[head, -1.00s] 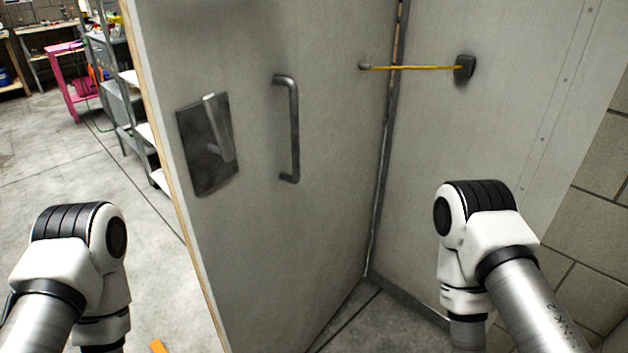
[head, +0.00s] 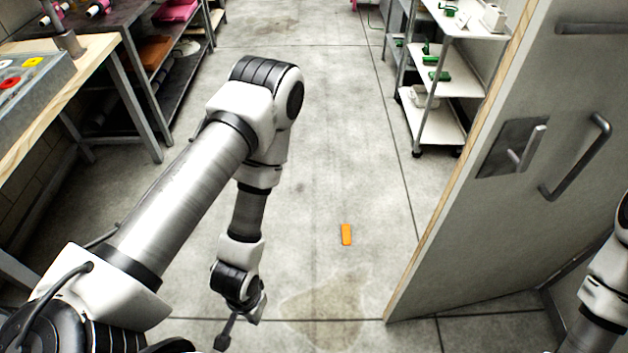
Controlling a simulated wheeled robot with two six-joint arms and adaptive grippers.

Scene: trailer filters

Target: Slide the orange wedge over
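The orange wedge (head: 346,235) lies on the concrete floor near the middle of the head view, a little left of the open door's edge. The door (head: 480,215) stands at the right, with a lever plate and a pull handle; the wedge is apart from it. My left gripper (head: 240,328) hangs low, to the left of and nearer than the wedge, not touching it. Its fingers are small and seen side-on, so their opening is unclear. My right arm shows only partly at the right edge; its gripper is out of view.
A wheeled shelf (head: 437,100) with green items stands behind the door's edge. A wooden-topped workbench (head: 80,95) and dark shelving (head: 165,60) line the left side. The floor between them is clear, with a brownish stain (head: 325,308) in front of the wedge.

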